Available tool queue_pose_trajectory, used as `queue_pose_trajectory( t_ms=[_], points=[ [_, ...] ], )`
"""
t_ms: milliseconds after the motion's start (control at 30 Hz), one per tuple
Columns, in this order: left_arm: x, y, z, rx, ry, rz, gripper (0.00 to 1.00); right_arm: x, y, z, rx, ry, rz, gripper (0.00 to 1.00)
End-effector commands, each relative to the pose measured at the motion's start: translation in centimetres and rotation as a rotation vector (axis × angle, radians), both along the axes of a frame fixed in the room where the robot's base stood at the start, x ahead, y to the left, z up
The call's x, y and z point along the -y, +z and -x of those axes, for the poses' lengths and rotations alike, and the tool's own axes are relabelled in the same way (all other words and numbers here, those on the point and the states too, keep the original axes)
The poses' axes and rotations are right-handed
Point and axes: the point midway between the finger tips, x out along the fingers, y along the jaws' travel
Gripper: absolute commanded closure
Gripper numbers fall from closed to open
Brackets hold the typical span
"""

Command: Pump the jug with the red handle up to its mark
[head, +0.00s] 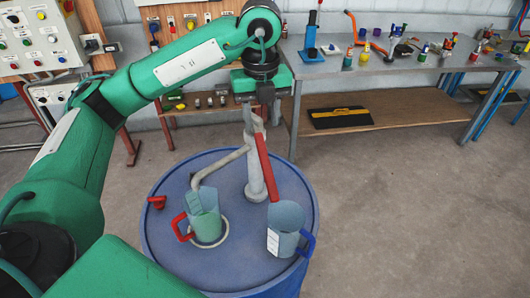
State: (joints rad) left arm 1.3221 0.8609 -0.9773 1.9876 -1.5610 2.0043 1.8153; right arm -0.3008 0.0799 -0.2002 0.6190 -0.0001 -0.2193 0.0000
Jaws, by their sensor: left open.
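A jug with a red handle (207,226) stands on a pale ring on top of the blue drum (240,175), its handle to the left. Its mark and the liquid level are too small to tell. A grey hand pump (254,178) rises from the drum, and its bent spout (218,167) ends over this jug. The pump's red lever (267,167) hangs down along its right side. A second jug with a blue handle (283,230) stands to the right. My left gripper (261,108) is open, pointing down at the pump's top; contact with the lever cannot be told. My right gripper is out of view.
A small red cap (157,202) lies at the drum's left edge. Behind are a metal workbench (360,68) with tools and small bottles, and a control panel (38,40) at the upper left. The floor right of the drum is clear.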

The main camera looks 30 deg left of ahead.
Motion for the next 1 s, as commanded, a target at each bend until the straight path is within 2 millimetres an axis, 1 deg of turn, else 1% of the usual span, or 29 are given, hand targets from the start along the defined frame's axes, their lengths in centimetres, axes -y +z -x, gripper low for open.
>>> queue_pose_trajectory(
  t_ms=[100,167,400,500,600,700,800,1000],
  points=[
    [0.0,-1.5,0.1,-0.005,-0.001,0.000,0.58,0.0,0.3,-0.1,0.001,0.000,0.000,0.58],
    [0.0,-2.5,0.1,-0.007,0.000,0.000,0.58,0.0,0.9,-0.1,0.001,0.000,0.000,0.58],
    [0.0,-7.5,0.1,-0.007,0.000,0.000,0.58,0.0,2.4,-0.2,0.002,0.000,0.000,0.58],
    [0.0,-9.4,0.1,-0.005,-0.001,0.000,0.58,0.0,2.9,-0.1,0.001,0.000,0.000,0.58],
    [0.0,-10.8,0.0,-0.004,-0.001,0.001,0.58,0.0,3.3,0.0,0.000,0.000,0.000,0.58],
    [0.0,-11.8,0.0,-0.001,-0.001,0.001,0.58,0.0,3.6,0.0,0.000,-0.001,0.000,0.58],
    [0.0,-12.3,0.0,-0.001,-0.001,0.001,0.58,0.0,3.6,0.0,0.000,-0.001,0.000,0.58],
    [0.0,-12.5,0.0,-0.001,-0.001,0.002,0.58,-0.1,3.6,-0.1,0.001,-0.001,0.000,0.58]
  ],
)
